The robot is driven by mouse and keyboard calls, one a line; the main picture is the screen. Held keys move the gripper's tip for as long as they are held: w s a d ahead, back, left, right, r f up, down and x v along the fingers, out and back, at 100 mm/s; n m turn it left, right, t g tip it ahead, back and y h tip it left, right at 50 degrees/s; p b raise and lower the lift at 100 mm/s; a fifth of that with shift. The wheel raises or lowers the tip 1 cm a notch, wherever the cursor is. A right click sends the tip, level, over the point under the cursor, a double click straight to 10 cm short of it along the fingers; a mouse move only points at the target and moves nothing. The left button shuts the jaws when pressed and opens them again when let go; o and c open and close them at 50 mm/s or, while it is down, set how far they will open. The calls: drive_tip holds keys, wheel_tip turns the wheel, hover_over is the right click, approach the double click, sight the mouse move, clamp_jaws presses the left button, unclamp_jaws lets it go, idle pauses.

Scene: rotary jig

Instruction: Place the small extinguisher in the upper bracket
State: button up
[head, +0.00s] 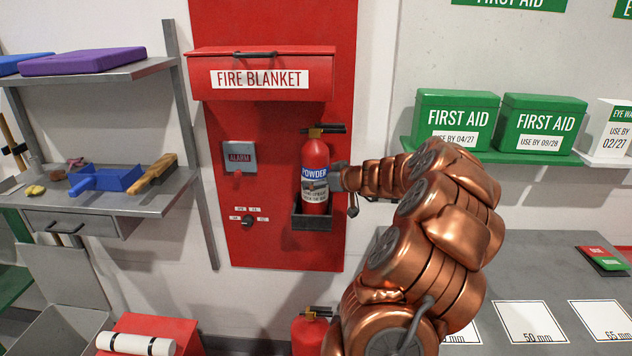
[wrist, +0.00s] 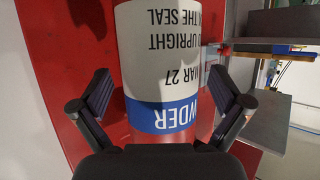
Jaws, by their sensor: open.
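The small red extinguisher (head: 315,165), with a blue POWDER band and a white label, stands upright at the dark bracket (head: 312,221) on the red wall panel. Its lower end is hidden behind the bracket's front wall. My gripper (head: 338,180) is at its right side, at label height. In the wrist view my gripper (wrist: 163,98) is open, with one finger on each side of the extinguisher (wrist: 165,75), whose label shows upside down. A gap shows beside each finger pad. A second red extinguisher (head: 310,330) is low down, partly hidden by my arm.
A red fire blanket box (head: 262,75) juts out above the extinguisher. An alarm box (head: 239,157) and a knob (head: 248,221) are to its left. Grey shelves (head: 130,205) stand at left. First aid boxes (head: 458,117) sit on a green shelf at right, above a grey worktop (head: 545,260).

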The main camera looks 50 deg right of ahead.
drive_tip(key=b+v, duration=0.3)
drive_tip(key=v, duration=0.7)
drive_tip(key=w+a+n+g+y, duration=0.1)
drive_tip(key=w+a+y, duration=0.2)
drive_tip(key=a, duration=0.7)
drive_tip(key=w+a+n+g+y, duration=0.1)
drive_tip(key=w+a+g+y, duration=0.15)
drive_tip(key=a, duration=0.85)
drive_tip(key=s+a+f+n+g+y, duration=0.1)
drive_tip(key=s+a+f+g, duration=0.1)
drive_tip(key=a, duration=0.6)
drive_tip(key=s+a+f+n+g+y, duration=0.1)
drive_tip(key=s+a+f+g, duration=0.1)
drive_tip(key=a, duration=0.7)
drive_tip(key=s+a+f+g+h, duration=0.2)
drive_tip(key=s+a+f+g, duration=0.3)
drive_tip(key=s+a, duration=0.7)
drive_tip(key=s+d+f+m+g+h, duration=0.1)
drive_tip(key=s+d+h, duration=0.1)
drive_tip(key=s, duration=0.5)
drive_tip(key=s+d+f+m+g+h, duration=0.1)
drive_tip(key=s+d+f+h, duration=0.1)
drive_tip(key=s, duration=0.5)
drive_tip(key=shift+s+f+m+g, duration=0.15)
drive_tip(key=shift+s+m+g, duration=0.05)
drive_tip(key=shift+m+g, duration=0.2)
